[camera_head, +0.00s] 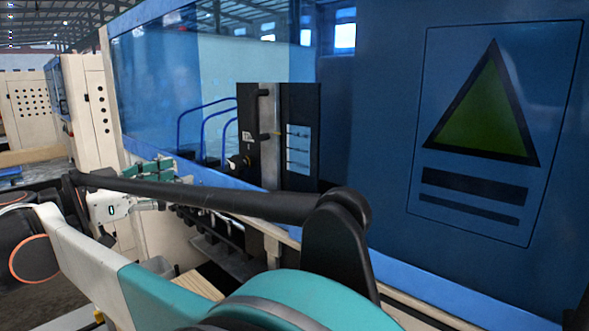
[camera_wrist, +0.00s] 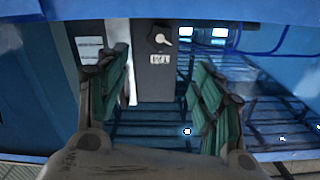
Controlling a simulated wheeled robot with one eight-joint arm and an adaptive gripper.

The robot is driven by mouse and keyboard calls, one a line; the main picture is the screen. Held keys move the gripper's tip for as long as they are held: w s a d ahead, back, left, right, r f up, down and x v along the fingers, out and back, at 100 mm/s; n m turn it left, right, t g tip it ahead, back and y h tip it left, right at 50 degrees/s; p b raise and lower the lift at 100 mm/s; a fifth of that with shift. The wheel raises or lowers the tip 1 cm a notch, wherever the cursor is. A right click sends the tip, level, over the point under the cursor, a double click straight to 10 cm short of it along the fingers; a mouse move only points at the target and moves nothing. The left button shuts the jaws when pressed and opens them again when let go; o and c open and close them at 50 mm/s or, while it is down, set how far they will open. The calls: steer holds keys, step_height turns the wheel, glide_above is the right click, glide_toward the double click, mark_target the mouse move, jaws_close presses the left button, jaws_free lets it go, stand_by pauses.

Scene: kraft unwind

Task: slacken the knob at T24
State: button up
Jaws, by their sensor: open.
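A dark panel face (camera_wrist: 152,80) stands ahead in the wrist view, between my fingertips in the picture. It bears a knob (camera_wrist: 160,38) with a pale, bright lever-like part, and a small white label (camera_wrist: 159,58) that looks upside down; I cannot read it surely. In the head view a black knob (camera_head: 238,163) sticks out from the dark cabinet (camera_head: 299,185), below a small label (camera_head: 247,135). My gripper (camera_wrist: 161,62) is open, its green-padded fingers apart with nothing between them. In the head view my gripper (camera_head: 153,183) is left of the cabinet, apart from the knob.
Blue glossy machine panels (camera_head: 380,150) stand behind and right of the cabinet, one with a green triangle sign (camera_head: 487,110). Upright handles (camera_head: 264,115) stick out from the cabinet's front. Blue curved tubes (camera_head: 205,120) show at its left. A cream cabinet (camera_head: 95,105) stands at the far left.

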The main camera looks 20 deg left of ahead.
mark_target(233, 163)
steer(key=p+x, duration=0.2)
steer(key=x, duration=1.1)
steer(key=shift+w+d+p, duration=0.25)
steer(key=shift+w+p, duration=0.05)
steer(key=c, duration=1.1)
